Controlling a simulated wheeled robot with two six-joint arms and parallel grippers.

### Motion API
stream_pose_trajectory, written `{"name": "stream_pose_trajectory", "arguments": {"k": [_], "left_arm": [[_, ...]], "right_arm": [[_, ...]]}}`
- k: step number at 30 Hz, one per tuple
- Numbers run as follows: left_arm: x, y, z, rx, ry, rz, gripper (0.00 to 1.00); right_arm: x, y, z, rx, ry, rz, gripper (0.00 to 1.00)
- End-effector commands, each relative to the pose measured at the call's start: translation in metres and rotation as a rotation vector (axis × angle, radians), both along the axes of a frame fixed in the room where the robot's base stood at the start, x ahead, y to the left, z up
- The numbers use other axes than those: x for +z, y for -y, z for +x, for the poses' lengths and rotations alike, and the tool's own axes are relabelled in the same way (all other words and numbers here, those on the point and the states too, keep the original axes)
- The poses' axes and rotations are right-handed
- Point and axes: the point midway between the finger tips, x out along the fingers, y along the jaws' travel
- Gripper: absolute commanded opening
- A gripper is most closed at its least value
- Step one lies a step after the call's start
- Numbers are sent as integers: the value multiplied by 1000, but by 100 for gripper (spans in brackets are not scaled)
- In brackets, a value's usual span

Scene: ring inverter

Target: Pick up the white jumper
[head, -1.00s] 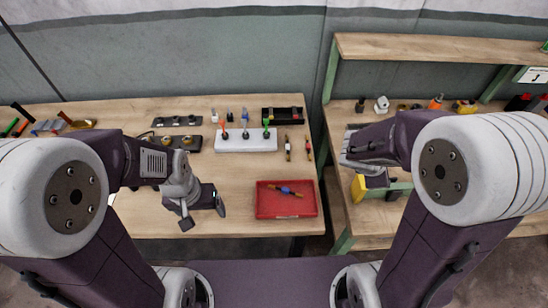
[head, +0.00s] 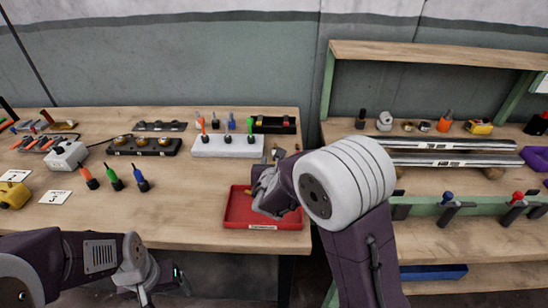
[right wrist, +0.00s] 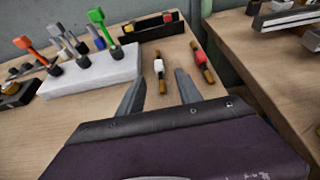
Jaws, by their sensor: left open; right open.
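The white jumper (right wrist: 159,67), a short brass-ended piece with a white middle, lies on the wooden bench in the right wrist view. My right gripper (right wrist: 160,82) is open and empty, its two fingertips on either side of the jumper's near end in the picture. I cannot tell how high above the bench they are. In the head view my right gripper (head: 271,157) is over the bench behind the red tray, and the arm mostly hides the jumper. My left gripper (head: 167,287) is open and empty at the bottom, in front of the bench.
A red jumper (right wrist: 202,62) lies just right of the white one. A white block (head: 228,145) with coloured probes stands to the left, and a black holder (head: 274,125) behind. The red tray (head: 235,220) is in front.

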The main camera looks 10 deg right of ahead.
Motion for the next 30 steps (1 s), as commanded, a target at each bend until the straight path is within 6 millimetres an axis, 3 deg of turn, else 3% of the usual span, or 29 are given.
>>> {"name": "stream_pose_trajectory", "arguments": {"k": [5, 12, 20, 21, 25, 30], "left_arm": [[0, 0, 0, 0, 0, 0, 82], [1, 0, 0, 0, 0, 0, 82], [1, 0, 0, 0, -1, 0, 82], [1, 0, 0, 0, 0, 0, 82], [1, 0, 0, 0, 0, 0, 82], [1, 0, 0, 0, 0, 0, 82]], "right_arm": [[-2, 3, 7, -2, 0, 0, 42], [-15, 13, 45, -2, -2, 1, 42], [-17, 14, 51, 1, -1, 2, 42], [-17, 14, 51, 1, -1, 2, 39], [-17, 14, 51, 0, 0, 2, 3], [-17, 14, 51, 0, 0, 2, 0]]}}
